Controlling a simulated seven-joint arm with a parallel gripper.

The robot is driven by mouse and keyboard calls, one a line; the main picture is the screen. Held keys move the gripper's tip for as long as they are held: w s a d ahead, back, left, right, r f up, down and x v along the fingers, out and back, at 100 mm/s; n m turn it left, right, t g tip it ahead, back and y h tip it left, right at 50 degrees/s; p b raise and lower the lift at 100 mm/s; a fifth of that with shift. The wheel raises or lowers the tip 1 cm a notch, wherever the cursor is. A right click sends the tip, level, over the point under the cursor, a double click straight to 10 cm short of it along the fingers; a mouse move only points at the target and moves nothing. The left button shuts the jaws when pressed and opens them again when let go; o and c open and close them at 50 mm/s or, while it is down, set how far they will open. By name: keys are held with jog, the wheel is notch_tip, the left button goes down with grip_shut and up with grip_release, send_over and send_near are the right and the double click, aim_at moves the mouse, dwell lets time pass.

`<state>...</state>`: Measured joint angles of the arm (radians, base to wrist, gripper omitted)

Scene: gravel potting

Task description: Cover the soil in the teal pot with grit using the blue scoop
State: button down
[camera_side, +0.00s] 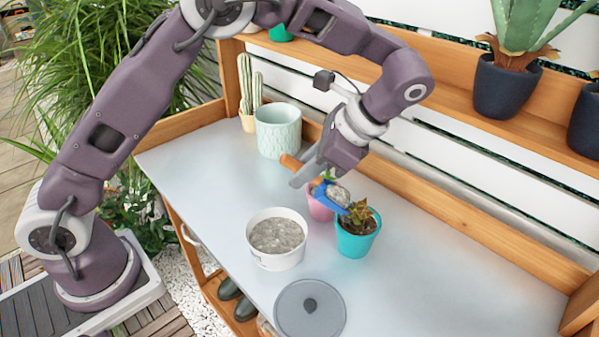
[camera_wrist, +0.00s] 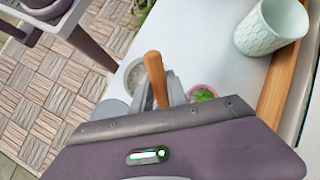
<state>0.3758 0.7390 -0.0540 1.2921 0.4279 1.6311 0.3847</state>
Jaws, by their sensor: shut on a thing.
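My gripper (camera_side: 313,174) is shut on the blue scoop (camera_side: 325,187), whose wooden handle (camera_side: 291,162) sticks out to the left; the handle also shows in the wrist view (camera_wrist: 155,75). The scoop holds grey grit (camera_side: 339,194) and is over the left rim of the teal pot (camera_side: 357,245); whether it touches the pot cannot be told. The teal pot holds a small reddish-green plant (camera_side: 359,219); its soil is mostly hidden. A white tub (camera_side: 276,260) of grey grit stands left of the teal pot.
A pink pot (camera_side: 320,210) stands just behind the scoop. A pale patterned pot (camera_side: 278,132) and a cactus (camera_side: 249,85) stand at the back left. A grey lid (camera_side: 310,309) lies at the front. The right side of the bench (camera_side: 470,285) is clear.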

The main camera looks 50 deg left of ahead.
aim_at(288, 157)
jog(key=shift+w+d+r+g+y, duration=0.6)
jog(key=shift+d+r+g+y, duration=0.1)
jog(key=shift+y, duration=0.1)
jog(key=s+a+f+t+h, duration=0.3)
jog(key=f+t+h, duration=0.1)
jog(key=f+h, duration=0.1)
jog(key=shift+s+a+t, duration=0.15)
jog(key=shift+a+t, duration=0.15)
jog(key=shift+a, duration=0.1)
jog(key=shift+r, duration=2)
